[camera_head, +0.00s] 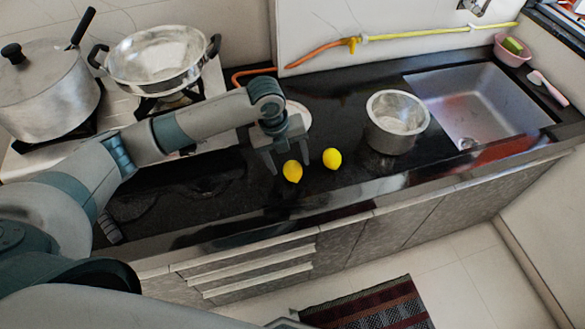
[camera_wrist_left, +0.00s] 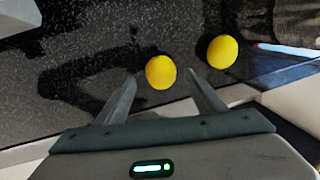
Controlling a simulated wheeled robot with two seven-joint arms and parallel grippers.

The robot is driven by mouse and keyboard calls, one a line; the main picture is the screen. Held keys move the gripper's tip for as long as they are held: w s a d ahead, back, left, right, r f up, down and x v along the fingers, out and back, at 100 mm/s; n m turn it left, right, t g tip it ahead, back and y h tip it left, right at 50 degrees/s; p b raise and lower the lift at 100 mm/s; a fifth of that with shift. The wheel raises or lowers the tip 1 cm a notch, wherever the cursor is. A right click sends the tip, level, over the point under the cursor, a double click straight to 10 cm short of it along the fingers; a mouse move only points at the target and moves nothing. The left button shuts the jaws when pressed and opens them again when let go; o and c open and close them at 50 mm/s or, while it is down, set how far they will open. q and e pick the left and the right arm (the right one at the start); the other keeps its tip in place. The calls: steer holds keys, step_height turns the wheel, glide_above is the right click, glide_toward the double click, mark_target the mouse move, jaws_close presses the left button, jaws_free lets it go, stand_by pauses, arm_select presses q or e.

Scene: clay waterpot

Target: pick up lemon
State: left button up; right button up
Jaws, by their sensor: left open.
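Two yellow lemons lie on the black countertop. The nearer lemon (camera_head: 292,172) is just below the fingertips of my left gripper (camera_head: 289,166) in the head view. The other lemon (camera_head: 332,158) lies a little to its right. In the left wrist view my open left gripper (camera_wrist_left: 163,84) points at the nearer lemon (camera_wrist_left: 161,72), which shows between and just past the fingertips. The second lemon (camera_wrist_left: 222,51) is beyond the right finger. The gripper holds nothing; I cannot tell whether it touches the nearer lemon. My right gripper is not in view.
A steel pot (camera_head: 397,124) stands right of the lemons, with a sink (camera_head: 476,103) beyond it. A white plate (camera_head: 302,113) is partly hidden behind my gripper. A lidded pot (camera_head: 45,92) and a wok (camera_head: 161,62) stand on the stove. The counter's front edge is close.

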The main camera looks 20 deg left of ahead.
mark_target(291, 166)
arm_select(q)
steer(key=shift+w+d+f+p, duration=0.15)
steer(key=shift+f+p, duration=0.1)
steer(key=shift+f, duration=0.6)
steer(key=shift+w+d+f+p, duration=0.1)
steer(key=shift+d+f+p, duration=0.1)
steer(key=shift+f, duration=0.6)
steer(key=c, duration=1.2)
